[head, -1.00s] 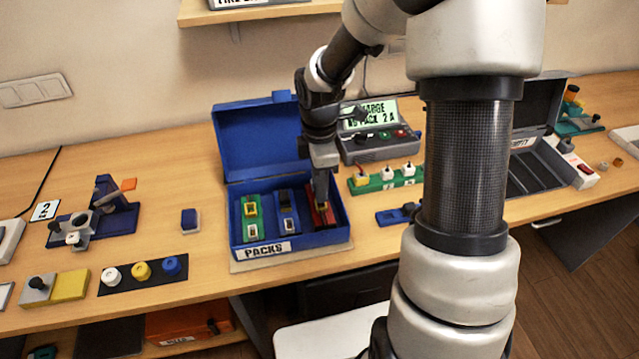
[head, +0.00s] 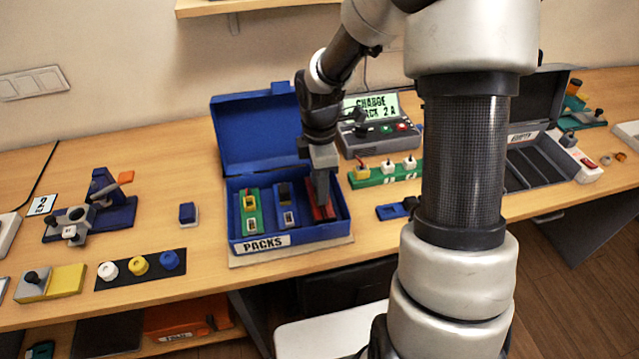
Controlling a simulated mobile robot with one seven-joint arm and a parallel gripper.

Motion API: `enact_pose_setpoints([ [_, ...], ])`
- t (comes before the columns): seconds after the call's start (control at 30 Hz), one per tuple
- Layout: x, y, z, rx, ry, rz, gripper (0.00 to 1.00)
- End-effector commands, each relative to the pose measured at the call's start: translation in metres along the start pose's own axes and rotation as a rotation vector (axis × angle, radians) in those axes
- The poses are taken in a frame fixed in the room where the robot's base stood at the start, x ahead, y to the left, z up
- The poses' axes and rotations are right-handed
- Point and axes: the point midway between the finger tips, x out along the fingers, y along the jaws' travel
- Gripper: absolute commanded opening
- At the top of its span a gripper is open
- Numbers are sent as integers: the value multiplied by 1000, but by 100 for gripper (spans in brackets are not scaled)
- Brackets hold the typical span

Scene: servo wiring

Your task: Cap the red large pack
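The red pack (head: 319,214) stands in the right slot of the open blue box (head: 300,240) labelled PACKS. My gripper (head: 323,203) points straight down over it, with its fingertips at the top of the pack. The fingers hide much of the pack, and I cannot see whether they are closed on it. A green pack (head: 251,212) and a dark blue pack (head: 287,207) stand in the slots to its left. A small blue block (head: 187,212) on a pale base lies on the table left of the box; I cannot tell whether it is a cap.
Behind the box stands a grey charger (head: 375,145) with a lit screen. A green strip (head: 385,176) holds several small connectors. A black strip (head: 140,268) carries white, yellow and blue round pieces. An open grey case (head: 530,165) is at the right.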

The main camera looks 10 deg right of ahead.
Motion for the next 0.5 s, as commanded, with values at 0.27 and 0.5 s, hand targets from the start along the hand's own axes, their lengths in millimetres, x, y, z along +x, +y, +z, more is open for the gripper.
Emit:
enact_pose_setpoints([
  [0.27, -1, 0, 0, 0, 0, 0, 46],
  [0.5, -14, 1, 1, 1, -1, 4, 46],
])
